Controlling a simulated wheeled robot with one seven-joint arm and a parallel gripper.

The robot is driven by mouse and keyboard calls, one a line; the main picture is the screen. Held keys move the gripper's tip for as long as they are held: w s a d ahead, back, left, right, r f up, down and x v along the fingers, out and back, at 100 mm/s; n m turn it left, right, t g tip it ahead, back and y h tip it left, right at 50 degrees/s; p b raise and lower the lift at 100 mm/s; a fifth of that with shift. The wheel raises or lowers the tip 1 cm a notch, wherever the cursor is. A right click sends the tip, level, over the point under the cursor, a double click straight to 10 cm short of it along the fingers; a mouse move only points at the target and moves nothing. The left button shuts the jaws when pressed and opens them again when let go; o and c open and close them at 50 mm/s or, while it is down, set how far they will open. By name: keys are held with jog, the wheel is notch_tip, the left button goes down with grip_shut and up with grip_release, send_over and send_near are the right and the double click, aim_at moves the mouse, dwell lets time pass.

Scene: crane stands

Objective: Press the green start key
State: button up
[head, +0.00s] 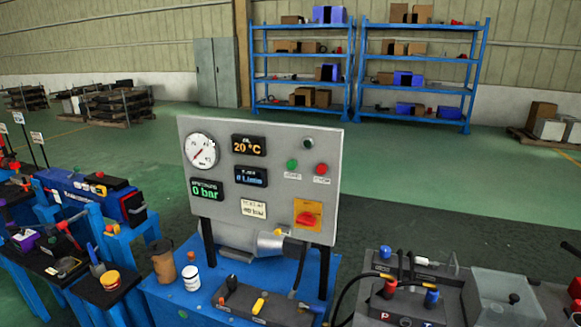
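The green start key (292,164) is a small round button on the right half of an upright grey control panel (225,130). A small label sits under it. A red button (321,169) is just to its right, and a dark round fitting (308,143) is above them. A red rotary switch on a yellow plate (307,216) is lower on the panel. A round gauge and several displays, reading 20 °C and 0 bar among others, fill the left half. My gripper is not in view.
The panel stands on a blue bench (165,300) with a motor, cans and a black block with a yellow lever. A hydraulic unit (415,290) with hoses is at right, cluttered blue stands (110,225) at left. Blue shelves (300,55) stand behind open green floor (400,160).

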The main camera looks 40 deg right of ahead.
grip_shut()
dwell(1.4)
